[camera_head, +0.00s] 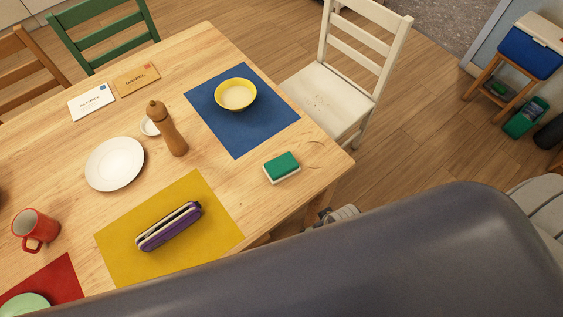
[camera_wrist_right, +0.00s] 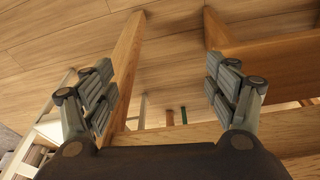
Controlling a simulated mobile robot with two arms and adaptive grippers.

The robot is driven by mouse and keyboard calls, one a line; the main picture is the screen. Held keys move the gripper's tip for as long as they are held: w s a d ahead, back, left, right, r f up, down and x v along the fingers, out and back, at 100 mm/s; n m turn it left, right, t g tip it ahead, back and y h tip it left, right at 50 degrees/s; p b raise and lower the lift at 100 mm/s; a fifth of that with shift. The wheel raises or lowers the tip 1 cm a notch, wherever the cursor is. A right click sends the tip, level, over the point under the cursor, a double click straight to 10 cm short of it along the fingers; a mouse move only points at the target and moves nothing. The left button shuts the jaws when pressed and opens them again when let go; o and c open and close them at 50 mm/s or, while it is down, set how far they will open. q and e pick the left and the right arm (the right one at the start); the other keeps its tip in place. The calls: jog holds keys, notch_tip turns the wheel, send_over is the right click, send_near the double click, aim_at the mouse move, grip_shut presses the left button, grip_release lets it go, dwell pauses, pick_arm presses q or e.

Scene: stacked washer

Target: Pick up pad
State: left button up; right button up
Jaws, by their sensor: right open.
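A pad (camera_head: 282,167), green on top and white below, lies on the wooden table (camera_head: 225,178) near its right corner in the head view. The pad does not show in the right wrist view. My right gripper (camera_wrist_right: 163,88) is open with nothing between its fingers, facing wooden table parts and the floor. In the head view a small grey part of what looks like the right gripper (camera_head: 338,215) shows just beyond the table's edge, apart from the pad. My left gripper is not in view.
A blue mat (camera_head: 236,140) with a yellow bowl (camera_head: 236,95) lies behind the pad. A pepper mill (camera_head: 172,135) and a white chair (camera_head: 340,90) stand nearby. Bare table surrounds the pad.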

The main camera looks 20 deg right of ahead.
jog(key=w+a+r+n+t+y+p, duration=0.1)
jog(key=w+a+r, duration=0.1)
jog(key=r, duration=0.7)
jog(key=w+a+r+p, duration=0.1)
jog(key=a+r, duration=0.1)
jog(key=r, duration=0.8)
jog(key=w+a+r+n+g+y, duration=0.1)
jog(key=w+a+r+n+y, duration=0.15)
jog(key=a+n, duration=0.45)
jog(key=w+a+r+n+y, duration=0.25)
jog(key=w+a+n, duration=0.2)
jog(key=a, duration=0.45)
jog(key=n+g+h, duration=0.3)
jog(key=n+h, duration=0.2)
send_near(282, 164)
notch_tip(282, 164, down, 5)
jog(key=shift+a+r+p, duration=0.1)
jog(key=shift+a+p, duration=0.05)
jog(key=shift+p, duration=0.5)
jog(key=shift+a+f+p, duration=0.1)
jog(key=shift+f+p, duration=0.25)
jog(key=shift+f, duration=0.25)
jog(key=f, duration=0.2)
jog(key=f+p, duration=0.1)
jog(key=shift+s+a+f, duration=0.15)
jog(key=shift+a+f, duration=0.05)
jog(key=shift+a, duration=0.05)
jog(key=shift+f, duration=0.35)
jog(key=shift+f, duration=0.25)
